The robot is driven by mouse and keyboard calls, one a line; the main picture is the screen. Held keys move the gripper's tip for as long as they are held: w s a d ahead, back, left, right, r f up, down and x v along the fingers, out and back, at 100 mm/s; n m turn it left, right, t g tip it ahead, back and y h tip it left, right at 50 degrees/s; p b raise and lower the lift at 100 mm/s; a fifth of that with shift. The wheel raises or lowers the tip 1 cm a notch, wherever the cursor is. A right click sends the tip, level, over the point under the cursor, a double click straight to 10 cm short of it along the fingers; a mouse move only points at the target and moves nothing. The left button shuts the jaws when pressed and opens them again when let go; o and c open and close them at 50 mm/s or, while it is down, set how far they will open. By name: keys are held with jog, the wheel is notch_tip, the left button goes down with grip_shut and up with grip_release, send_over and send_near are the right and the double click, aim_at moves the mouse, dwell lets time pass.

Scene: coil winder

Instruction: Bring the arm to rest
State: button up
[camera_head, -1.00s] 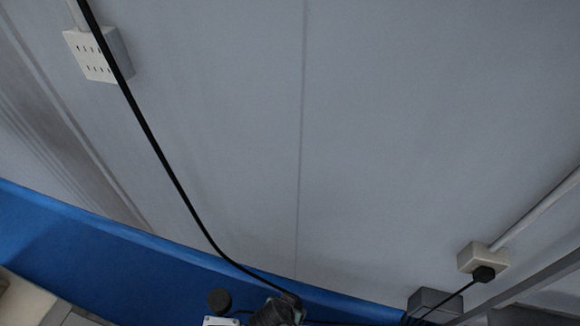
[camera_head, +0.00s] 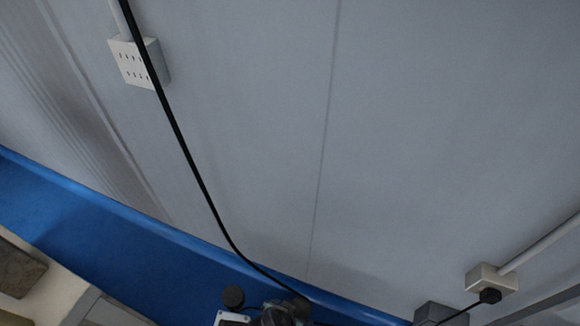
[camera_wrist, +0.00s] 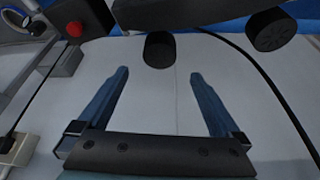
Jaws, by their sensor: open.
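My gripper (camera_wrist: 159,76) shows in the wrist view with its two blue-grey fingers wide apart. Nothing is between the fingertips, and only pale grey wall shows behind them. A black round knob (camera_wrist: 160,50) appears just beyond the gap, apart from the fingers. In the head view I cannot make out my gripper. Dark machine parts (camera_head: 280,314) show at the bottom edge there, mostly cut off.
A grey wall fills the head view, with a white socket box (camera_head: 139,63), a hanging black cable (camera_head: 195,178) and a second box (camera_head: 492,279). A blue surface (camera_head: 120,240) runs along the bottom. A red button (camera_wrist: 75,29) shows in the wrist view.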

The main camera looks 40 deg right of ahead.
jog(key=v, duration=0.2)
jog(key=shift+a+r, duration=0.15)
jog(key=shift+r, duration=0.1)
